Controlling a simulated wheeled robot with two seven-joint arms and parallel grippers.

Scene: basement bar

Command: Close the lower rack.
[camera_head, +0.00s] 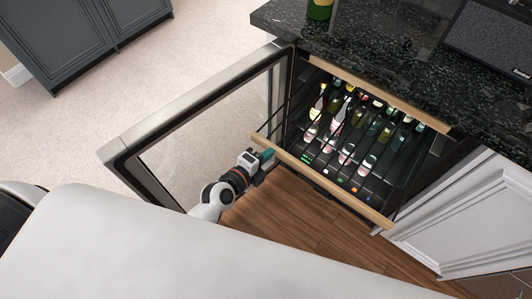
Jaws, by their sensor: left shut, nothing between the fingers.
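The wine fridge has its glass door (190,98) swung wide open to the left. The lower rack, with its light wooden front strip (335,190), is slid out of the fridge and holds several bottles. My left gripper (268,156) is shut and empty, close to the outer side of the wooden strip near its left end. I cannot tell whether it touches the strip. My right gripper is not in view.
The upper rack's wooden strip (385,97) sits further in, under the dark stone counter (385,50). A green bottle (320,9) stands on the counter. A white cabinet (475,215) is at the right. Wood floor (285,215) lies bare before the fridge.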

